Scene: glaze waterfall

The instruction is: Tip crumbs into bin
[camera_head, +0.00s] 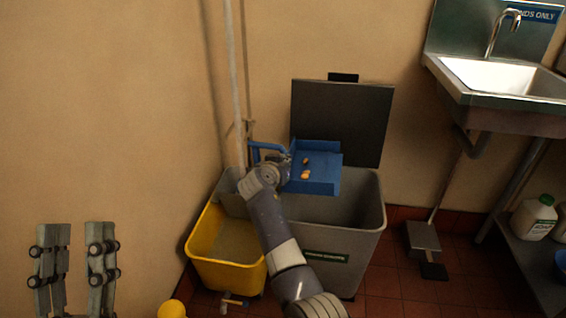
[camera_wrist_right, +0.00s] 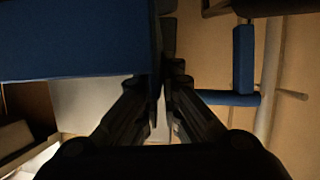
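A blue tray-like pan (camera_head: 325,172) is over the open grey bin (camera_head: 368,205), whose dark lid (camera_head: 345,115) stands up behind it. Several orange-brown crumbs (camera_head: 306,175) lie in the pan. My right gripper (camera_head: 284,172) is at the pan's left side. In the right wrist view, my right gripper (camera_wrist_right: 166,85) has its fingers closed on a thin edge of the blue pan (camera_wrist_right: 75,40). The crumbs do not show there. My left gripper (camera_head: 76,240) is at the lower left of the head view, its two fingers apart and empty, far from the bin.
A yellow mop bucket (camera_head: 212,240) stands against the bin's left side, with a pole (camera_head: 234,75) rising from it. A blue bar (camera_head: 268,147) is beside the pole. A sink (camera_head: 500,75), a long-handled dustpan (camera_head: 423,237) and a white jug (camera_head: 534,217) are at the right.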

